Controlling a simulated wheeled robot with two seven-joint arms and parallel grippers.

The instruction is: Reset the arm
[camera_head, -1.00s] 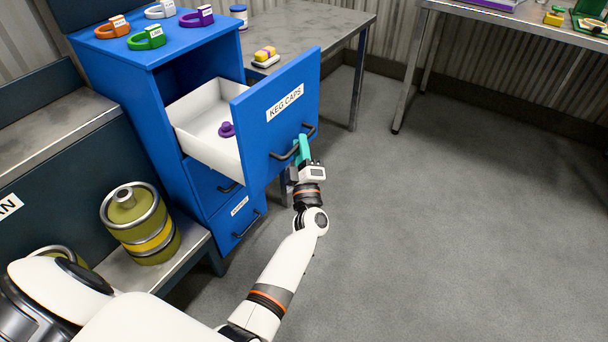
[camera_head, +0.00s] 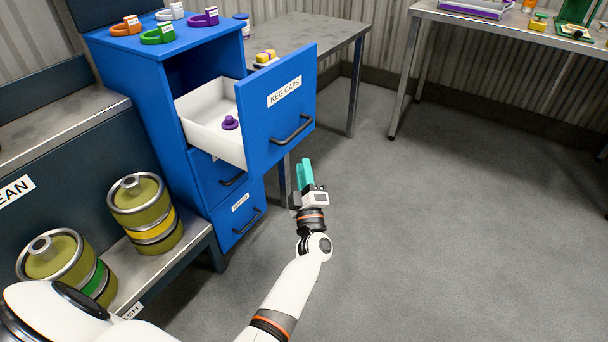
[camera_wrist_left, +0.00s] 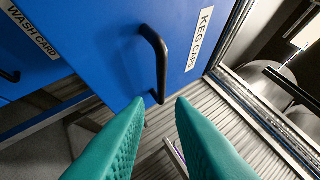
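My left gripper (camera_head: 306,174) has teal fingers and is just below and in front of the open drawer, apart from its handle. In the left wrist view its two fingers (camera_wrist_left: 160,115) are spread with nothing between them. The drawer labelled KEG CAPS (camera_head: 280,115) is pulled out of the blue cabinet. Its black handle (camera_head: 292,130) also shows in the left wrist view (camera_wrist_left: 157,60), beyond the fingertips. A purple cap (camera_head: 230,122) lies in the white drawer. My right gripper is in neither view.
Two kegs, one yellow-banded (camera_head: 146,212) and one green-banded (camera_head: 68,262), stand on a low bench at left. Coloured collars (camera_head: 157,34) sit on the cabinet top. A grey table (camera_head: 330,38) stands behind the drawer. The floor at right (camera_head: 460,210) is clear.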

